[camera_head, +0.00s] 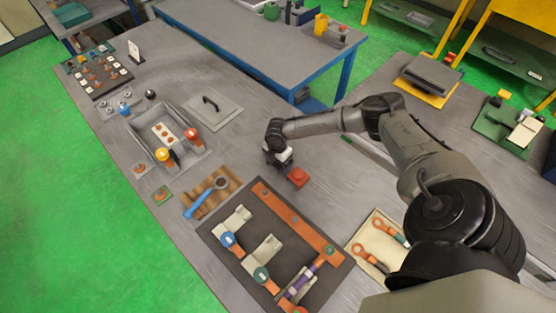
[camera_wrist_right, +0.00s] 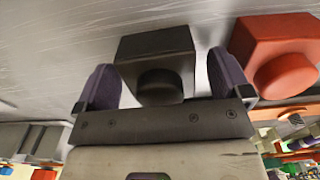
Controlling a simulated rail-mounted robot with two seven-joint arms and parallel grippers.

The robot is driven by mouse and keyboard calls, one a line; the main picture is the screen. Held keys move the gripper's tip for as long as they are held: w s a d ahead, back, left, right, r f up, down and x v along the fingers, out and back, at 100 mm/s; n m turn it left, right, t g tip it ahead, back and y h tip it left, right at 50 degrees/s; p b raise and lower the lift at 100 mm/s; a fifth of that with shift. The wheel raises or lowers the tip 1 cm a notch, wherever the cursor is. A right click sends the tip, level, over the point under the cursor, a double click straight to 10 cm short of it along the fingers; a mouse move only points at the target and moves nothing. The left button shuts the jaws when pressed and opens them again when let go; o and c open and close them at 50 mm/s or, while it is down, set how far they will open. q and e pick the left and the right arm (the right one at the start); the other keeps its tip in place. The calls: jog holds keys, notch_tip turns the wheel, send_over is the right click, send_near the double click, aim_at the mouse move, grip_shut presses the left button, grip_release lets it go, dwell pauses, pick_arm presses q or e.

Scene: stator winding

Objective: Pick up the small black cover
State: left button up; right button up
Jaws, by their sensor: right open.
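The small black cover (camera_wrist_right: 157,55), a square block with a round knob, sits on the grey table in the right wrist view. It lies between the two purple-grey fingers of my right gripper, which are open, with a visible gap on each side. In the head view my right gripper (camera_head: 279,157) is low over the middle of the table. There its body hides most or all of the black cover. My left gripper is not in view.
A red cover (camera_head: 297,177) of similar shape stands close beside the right gripper; it also shows in the right wrist view (camera_wrist_right: 277,55). A dark mat (camera_head: 225,255) with tools lies in front. A grey bin (camera_head: 143,143) and a flat lid (camera_head: 213,110) stand to the left.

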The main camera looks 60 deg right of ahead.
jog(key=shift+f, duration=0.1)
jog(key=c, duration=1)
